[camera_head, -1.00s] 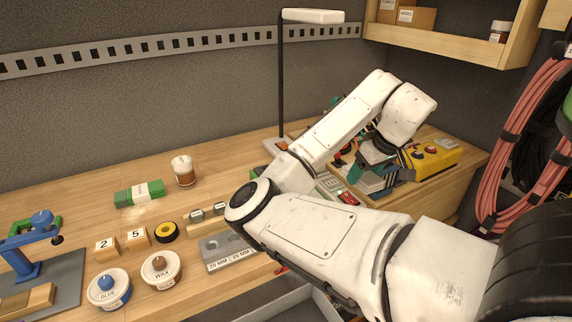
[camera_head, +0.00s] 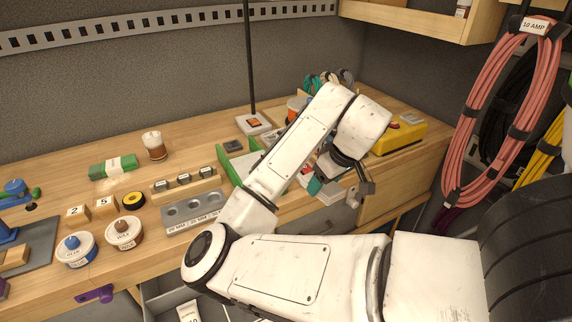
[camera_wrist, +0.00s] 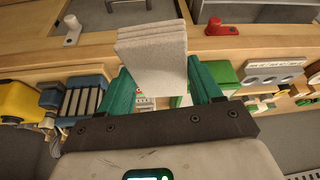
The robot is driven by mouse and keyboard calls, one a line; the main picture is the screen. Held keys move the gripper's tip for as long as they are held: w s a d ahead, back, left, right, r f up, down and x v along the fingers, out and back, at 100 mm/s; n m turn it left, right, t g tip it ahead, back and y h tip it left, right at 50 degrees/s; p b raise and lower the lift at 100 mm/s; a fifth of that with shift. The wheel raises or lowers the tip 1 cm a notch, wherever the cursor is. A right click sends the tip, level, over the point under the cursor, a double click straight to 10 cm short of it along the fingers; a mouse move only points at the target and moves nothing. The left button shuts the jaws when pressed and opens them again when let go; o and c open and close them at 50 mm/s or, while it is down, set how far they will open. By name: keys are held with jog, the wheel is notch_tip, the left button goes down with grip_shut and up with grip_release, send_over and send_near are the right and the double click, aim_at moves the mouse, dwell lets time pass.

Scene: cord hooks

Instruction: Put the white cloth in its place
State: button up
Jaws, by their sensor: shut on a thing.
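The white cloth (camera_wrist: 152,52) is a thick folded pad in the wrist view. My gripper (camera_wrist: 158,70) has teal fingers on both sides of it and is shut on it. The cloth stands out beyond the fingertips, above the bench's front edge in that view. In the head view my gripper (camera_head: 328,184) is low at the right part of the bench, by its front edge. My arm hides much of that area, and the cloth is hard to make out there.
A yellow box (camera_head: 398,138) stands at the right end of the bench. A grey block with round hollows (camera_head: 194,210), a green-and-white bundle (camera_head: 113,167) and two labelled tubs, glue (camera_head: 76,250) and wax (camera_head: 124,233), stand left of my arm. Pink cord coils (camera_head: 482,120) hang at right.

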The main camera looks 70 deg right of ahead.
jog(key=w+a+f+n, duration=0.2)
jog(key=w+a+f, duration=0.2)
jog(key=w+a, duration=0.3)
jog(key=w+a+f+n+y, duration=0.1)
jog(key=w+a+f, duration=0.4)
jog(key=a, duration=0.7)
jog(key=w+a+f+n+y, duration=0.1)
jog(key=w+a+f+n, duration=0.2)
jog(key=w+a+f, duration=0.2)
jog(key=w+a, duration=0.3)
jog(key=a, duration=0.2)
jog(key=shift+w+t, duration=0.4)
jog(key=shift+a+r, duration=0.15)
